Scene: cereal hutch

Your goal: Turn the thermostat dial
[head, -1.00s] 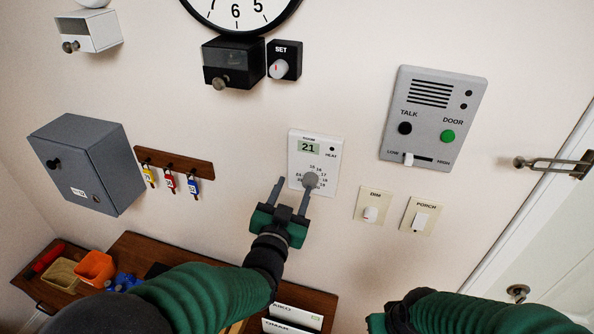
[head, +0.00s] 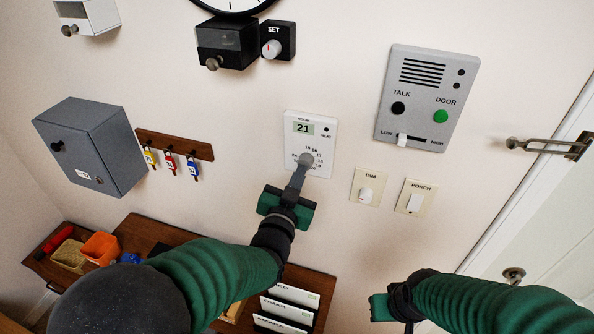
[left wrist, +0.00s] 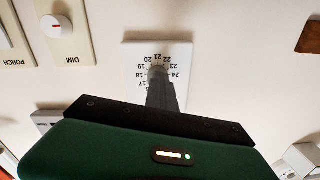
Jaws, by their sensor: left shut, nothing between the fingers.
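The white thermostat (head: 324,140) is on the wall, reading 21, with a grey dial (head: 306,159) in a ring of printed numbers on its lower part. My left gripper (head: 301,170) is shut, its dark fingers together at the dial's lower edge. In the left wrist view, the thermostat plate (left wrist: 131,58) shows upside down, and the shut fingers (left wrist: 159,75) cover most or all of the dial. I cannot tell whether the fingertips touch the dial. My right gripper (head: 381,307) shows only its green body at the bottom; its fingers cannot be made out.
A DIM knob plate (head: 367,187) and a PORCH switch plate (head: 415,198) are right of the thermostat. A grey intercom (head: 427,98) is above them. A key rack (head: 175,145) and a grey box (head: 95,147) are left. A wooden shelf (head: 143,229) lies below.

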